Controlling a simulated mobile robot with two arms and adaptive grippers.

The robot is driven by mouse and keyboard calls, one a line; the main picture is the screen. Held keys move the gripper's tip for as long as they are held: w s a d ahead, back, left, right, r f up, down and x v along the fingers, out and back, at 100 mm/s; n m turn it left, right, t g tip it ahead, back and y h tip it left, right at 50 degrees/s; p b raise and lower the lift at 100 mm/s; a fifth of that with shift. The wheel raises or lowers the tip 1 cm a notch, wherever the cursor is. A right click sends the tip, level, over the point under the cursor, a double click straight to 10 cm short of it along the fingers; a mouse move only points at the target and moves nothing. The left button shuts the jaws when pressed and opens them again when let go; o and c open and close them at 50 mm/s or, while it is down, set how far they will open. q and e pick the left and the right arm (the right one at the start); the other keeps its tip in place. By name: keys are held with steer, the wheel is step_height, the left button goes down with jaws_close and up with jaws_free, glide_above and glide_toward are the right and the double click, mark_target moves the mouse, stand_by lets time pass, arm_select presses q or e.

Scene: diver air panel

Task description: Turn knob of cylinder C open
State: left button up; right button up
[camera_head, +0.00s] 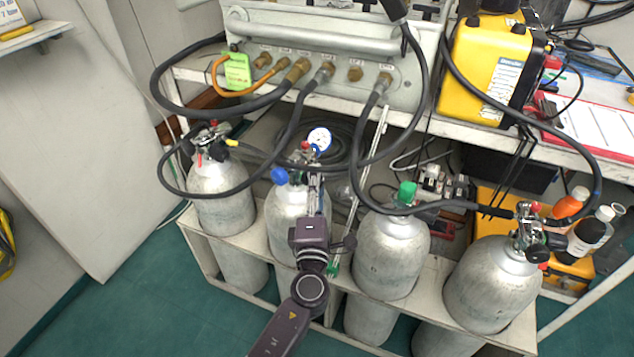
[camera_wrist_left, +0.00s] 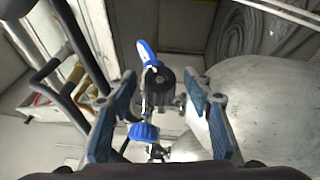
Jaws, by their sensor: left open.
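Several grey cylinders stand in a rack. The second from the left (camera_head: 283,222) has a blue knob (camera_head: 279,175) on its valve. The third (camera_head: 391,255) has a green knob (camera_head: 407,190). I cannot read a letter on any cylinder. My left gripper (camera_head: 316,182) is at the valve of the second cylinder, right of the blue knob, and hides part of the valve. In the left wrist view, the open fingers (camera_wrist_left: 161,95) frame the valve, and the blue knob (camera_wrist_left: 144,132) shows between them, nearer the left finger. Contact is not clear. My right gripper is not in view.
Black hoses (camera_head: 424,95) run from the grey panel (camera_head: 330,70) to the cylinders. A round gauge (camera_head: 319,138) stands behind the second valve. A yellow case (camera_head: 490,65) is on the shelf at right. Bottles (camera_head: 585,235) stand at far right. Floor is free at lower left.

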arm_select(q)
steer(key=shift+w, duration=0.65)
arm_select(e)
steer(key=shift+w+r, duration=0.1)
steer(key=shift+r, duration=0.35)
arm_select(q)
steer(key=shift+r, duration=0.1)
steer(key=c, duration=1.1)
